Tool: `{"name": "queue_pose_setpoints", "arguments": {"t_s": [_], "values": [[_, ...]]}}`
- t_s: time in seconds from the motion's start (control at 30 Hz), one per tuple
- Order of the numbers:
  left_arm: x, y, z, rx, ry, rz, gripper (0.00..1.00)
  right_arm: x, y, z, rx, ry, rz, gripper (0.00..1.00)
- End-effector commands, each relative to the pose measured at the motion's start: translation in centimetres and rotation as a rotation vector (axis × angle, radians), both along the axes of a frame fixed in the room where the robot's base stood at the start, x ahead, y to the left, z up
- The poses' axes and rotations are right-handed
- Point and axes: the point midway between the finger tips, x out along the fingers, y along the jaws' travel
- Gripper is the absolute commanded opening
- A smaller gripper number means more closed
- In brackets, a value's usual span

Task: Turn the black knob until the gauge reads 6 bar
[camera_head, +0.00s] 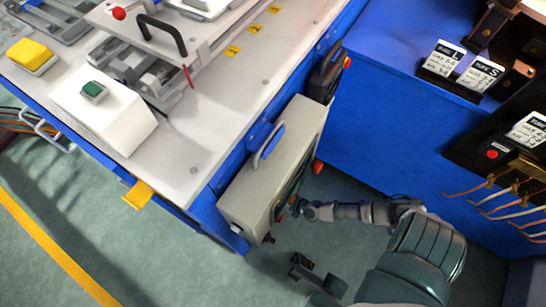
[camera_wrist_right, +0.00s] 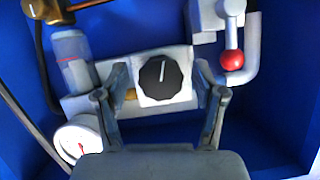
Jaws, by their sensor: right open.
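In the right wrist view the round black knob (camera_wrist_right: 155,80) sits on a square white plate, its white mark pointing nearly straight up. My right gripper (camera_wrist_right: 162,72) is open, with one finger on each side of the knob; gaps show between the fingers and the knob. The round white gauge (camera_wrist_right: 76,144) is at the lower left, partly hidden behind the gripper. It has a red needle, but its scale is too small to read. In the head view my right arm comes in from the lower right; the knob and gauge cannot be made out there.
A lever with a red ball (camera_wrist_right: 232,60) stands right of the knob, close to the right finger. A grey cylinder (camera_wrist_right: 72,58) is on the left. In the head view a grey box (camera_head: 268,165) hangs on the bench side (camera_head: 190,165).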

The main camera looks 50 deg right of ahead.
Motion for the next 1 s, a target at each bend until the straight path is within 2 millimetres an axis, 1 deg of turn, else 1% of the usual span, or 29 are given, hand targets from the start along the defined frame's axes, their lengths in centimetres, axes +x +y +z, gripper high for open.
{"name": "queue_pose_setpoints", "arguments": {"t_s": [0.17, 0.4, 0.5, 0.6, 0.7, 1.0], "values": [[0.0, -0.1, 0.0, 0.001, -0.001, -0.002, 0.33, -2.5, -0.3, 0.8, 0.001, 0.005, 0.000, 0.69], [0.0, -0.1, 0.0, 0.002, -0.001, -0.002, 0.33, -7.5, -1.0, 2.8, -0.001, 0.005, 0.002, 0.69], [0.1, -0.1, 0.0, 0.002, -0.001, -0.002, 0.33, -9.1, -1.3, 3.5, 0.000, 0.005, 0.001, 0.69], [0.1, -0.1, 0.0, 0.002, -0.001, -0.002, 0.33, -10.1, -1.4, 4.0, -0.001, 0.003, 0.001, 0.69], [0.1, -0.1, 0.0, 0.002, -0.001, -0.002, 0.33, -10.6, -1.5, 4.2, 0.000, 0.003, 0.000, 0.69], [0.2, -0.1, -0.1, 0.003, 0.001, -0.003, 0.33, -10.7, -1.5, 4.3, 0.000, 0.002, 0.000, 0.69]]}}
